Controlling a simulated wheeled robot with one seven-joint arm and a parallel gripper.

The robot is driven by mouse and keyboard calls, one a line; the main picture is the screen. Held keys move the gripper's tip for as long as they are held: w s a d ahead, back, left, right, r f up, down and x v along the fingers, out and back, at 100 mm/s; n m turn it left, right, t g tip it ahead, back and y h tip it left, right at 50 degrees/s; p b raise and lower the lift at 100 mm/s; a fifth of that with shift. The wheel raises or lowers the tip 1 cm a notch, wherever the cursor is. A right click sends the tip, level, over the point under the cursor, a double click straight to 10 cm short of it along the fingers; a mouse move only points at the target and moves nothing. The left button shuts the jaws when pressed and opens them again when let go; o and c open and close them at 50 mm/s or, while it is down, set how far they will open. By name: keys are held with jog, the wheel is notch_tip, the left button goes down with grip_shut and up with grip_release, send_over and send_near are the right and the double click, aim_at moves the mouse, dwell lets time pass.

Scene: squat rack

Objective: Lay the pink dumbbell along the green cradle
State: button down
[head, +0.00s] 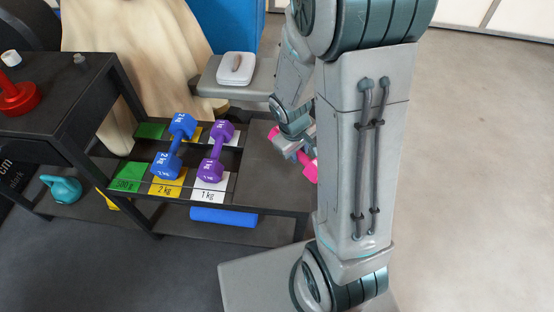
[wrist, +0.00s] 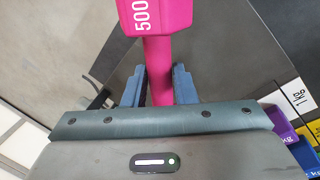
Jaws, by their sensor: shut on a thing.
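The pink dumbbell (head: 309,168) is partly hidden behind my arm in the head view. In the wrist view the dumbbell (wrist: 158,60) shows a head marked 500 and its handle between my two blue fingers. My gripper (wrist: 158,84) is shut on that handle; in the head view my gripper (head: 292,146) is right of the purple dumbbell, over the bare right part of the rack shelf. The green cradle (head: 128,177), labelled 500 g, is the leftmost slot on the shelf and looks empty. Its green back end (head: 150,131) also shows.
A blue dumbbell (head: 172,148) lies in the yellow 2 kg cradle, beside the green one. A purple dumbbell (head: 214,152) lies in the white 1 kg cradle. A dark upper shelf (head: 60,105) stands at left, with a red weight (head: 18,98). A blue roller (head: 223,216) lies below.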

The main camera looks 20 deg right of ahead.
jog(key=w+a+f, duration=0.1)
jog(key=w, duration=0.1)
jog(key=w+a+f, duration=0.2)
jog(key=w+a+f+b, duration=0.1)
jog(key=w, duration=0.1)
jog(key=shift+a+f, duration=0.15)
jog(key=shift+f, duration=0.15)
jog(key=shift+f+b, duration=0.7)
jog(key=shift+f, duration=1.2)
jog(key=shift+f, duration=0.15)
jog(key=c, duration=1.2)
grip_release()
jog(key=shift+s, duration=0.1)
jog(key=shift+o, duration=0.2)
